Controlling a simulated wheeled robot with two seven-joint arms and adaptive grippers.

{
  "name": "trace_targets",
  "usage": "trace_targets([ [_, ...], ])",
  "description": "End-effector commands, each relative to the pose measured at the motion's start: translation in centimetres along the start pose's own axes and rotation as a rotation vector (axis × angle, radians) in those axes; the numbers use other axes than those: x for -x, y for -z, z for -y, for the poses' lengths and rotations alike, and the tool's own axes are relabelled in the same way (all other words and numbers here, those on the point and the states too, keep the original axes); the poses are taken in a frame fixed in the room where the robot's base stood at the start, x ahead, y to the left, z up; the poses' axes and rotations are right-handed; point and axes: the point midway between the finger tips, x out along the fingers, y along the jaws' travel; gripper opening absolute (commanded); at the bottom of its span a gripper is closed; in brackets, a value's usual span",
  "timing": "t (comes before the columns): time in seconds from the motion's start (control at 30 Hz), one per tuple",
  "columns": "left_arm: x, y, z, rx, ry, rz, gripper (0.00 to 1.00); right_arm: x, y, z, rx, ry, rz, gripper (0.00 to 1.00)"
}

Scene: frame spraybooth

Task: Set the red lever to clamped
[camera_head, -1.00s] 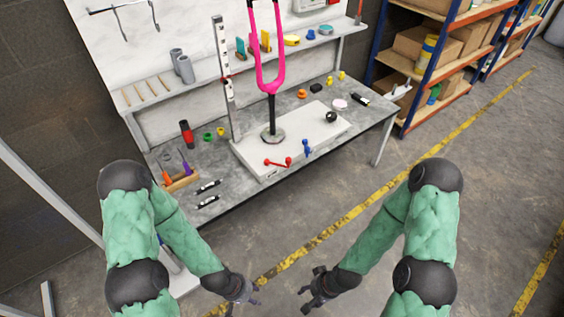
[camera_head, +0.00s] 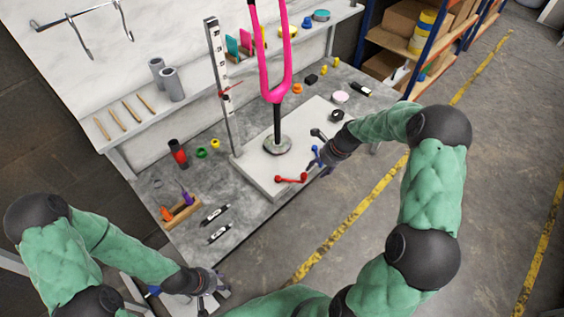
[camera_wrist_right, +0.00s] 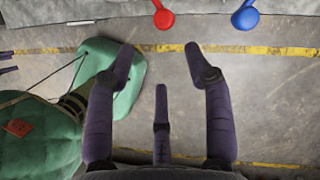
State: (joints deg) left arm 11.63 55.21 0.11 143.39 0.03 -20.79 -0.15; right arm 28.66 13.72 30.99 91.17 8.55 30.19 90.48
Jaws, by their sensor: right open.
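The red lever (camera_head: 290,180) lies low across the front part of the white base plate (camera_head: 262,180), with a round knob at its end. The blue lever (camera_head: 317,156) is just right of it, partly hidden by my right gripper (camera_head: 322,146). My right gripper is open and empty at the plate's front right, beside the blue lever. In the right wrist view, the red lever's knob (camera_wrist_right: 164,19) and the blue lever's knob (camera_wrist_right: 245,18) show at the top edge, beyond the open fingers (camera_wrist_right: 157,62). My left gripper (camera_head: 215,291) is low, in front of the bench; its opening cannot be made out.
A pink fork (camera_head: 272,80) stands on a black post on the plate. A ruled upright (camera_head: 222,85) stands left of it. A tool block (camera_head: 181,212), black-and-white strips (camera_head: 215,215) and a red-black cylinder (camera_head: 178,153) lie left. Shelving (camera_head: 400,45) stands right.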

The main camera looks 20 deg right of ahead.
Motion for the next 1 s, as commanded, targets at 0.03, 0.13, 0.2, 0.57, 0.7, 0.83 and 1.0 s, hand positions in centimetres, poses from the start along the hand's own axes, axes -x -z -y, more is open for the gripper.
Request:
trace_targets([
  [0.03, 0.0, -0.1, 0.0, 0.000, 0.000, 0.002, 0.40, 0.7, 0.2, 0.5, -0.033, 0.006, 0.002, 0.52],
  [0.13, -0.1, -0.1, 0.0, 0.000, 0.000, 0.002, 0.40, 0.8, 0.3, 0.7, -0.068, 0.005, 0.004, 0.52],
  [0.2, -0.3, -0.1, 0.1, -0.001, 0.000, 0.003, 0.40, 0.4, 0.3, 0.7, -0.073, 0.004, 0.005, 0.52],
  [0.57, -2.6, 0.0, 0.9, 0.000, 0.000, 0.002, 0.40, -5.6, 0.3, 0.8, -0.067, 0.005, 0.005, 0.52],
  [0.7, -3.4, 0.0, 1.2, 0.000, 0.000, 0.002, 0.40, -7.7, 0.3, 0.7, -0.067, 0.004, 0.005, 0.52],
  [0.83, -3.8, 0.1, 1.3, 0.000, 0.000, 0.002, 0.40, -9.0, 0.2, 0.8, -0.068, 0.006, 0.005, 0.52],
  [1.0, -4.0, 0.1, 1.4, 0.000, 0.000, 0.002, 0.40, -9.7, 0.1, 0.8, -0.068, 0.007, 0.005, 0.52],
])
